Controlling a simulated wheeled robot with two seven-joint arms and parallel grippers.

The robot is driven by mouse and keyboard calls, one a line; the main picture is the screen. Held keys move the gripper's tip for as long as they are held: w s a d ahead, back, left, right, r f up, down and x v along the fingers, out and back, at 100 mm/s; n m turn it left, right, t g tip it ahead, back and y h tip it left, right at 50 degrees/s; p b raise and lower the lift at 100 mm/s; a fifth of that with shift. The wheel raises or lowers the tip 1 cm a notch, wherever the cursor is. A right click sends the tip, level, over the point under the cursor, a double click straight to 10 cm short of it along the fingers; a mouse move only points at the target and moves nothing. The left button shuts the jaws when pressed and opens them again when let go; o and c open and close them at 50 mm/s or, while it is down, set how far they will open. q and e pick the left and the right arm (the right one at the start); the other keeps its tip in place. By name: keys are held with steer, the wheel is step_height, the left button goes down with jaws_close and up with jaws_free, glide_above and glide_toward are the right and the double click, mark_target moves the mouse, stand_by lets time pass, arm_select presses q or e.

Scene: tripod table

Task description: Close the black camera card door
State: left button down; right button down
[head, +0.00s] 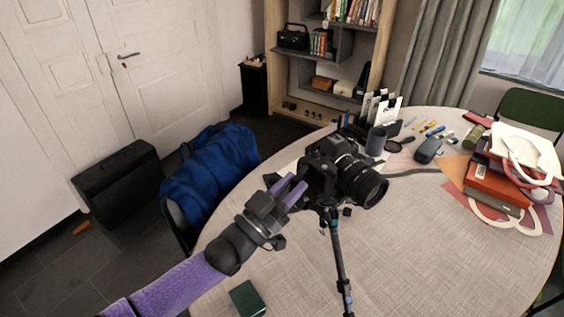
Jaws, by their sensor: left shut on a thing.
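The black camera (322,165) sits on top of a tripod (338,262), its lens (362,182) facing right and toward the front. My left gripper (297,188) comes in from the lower left, with its purple fingers at the camera's left side. It is shut on a small dark part there, which I take to be the card door. The door's edge and angle are too small and too covered by the fingers to make out. My right gripper is not in view.
The tripod stands by the round cloth-covered table (430,255). A dark green box (247,299) is at the front left. A blue-draped chair (210,170) stands left.

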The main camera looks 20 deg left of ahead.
arm_select(q)
steer(key=shift+w+d+n+t+y+p, duration=0.1)
steer(key=shift+d+n+t+y+p, duration=0.3)
steer(key=shift+n+y, duration=0.95)
steer(key=shift+w+d+n+t+y+p, duration=0.15)
steer(key=shift+d+n+y+p, duration=0.35)
steer(key=shift+y, duration=1.6)
steer(key=shift+d+n+t+y+p, duration=0.45)
steer(key=shift+n+y, duration=0.4)
steer(key=shift+y, duration=0.9)
steer(key=shift+w+y, duration=0.1)
steer(key=shift+y, duration=0.3)
steer(key=c, duration=0.9)
jaws_free()
steer(key=shift+o, duration=0.8)
steer(key=shift+w+d, duration=0.1)
steer(key=shift+f, duration=0.1)
steer(key=v, duration=1)
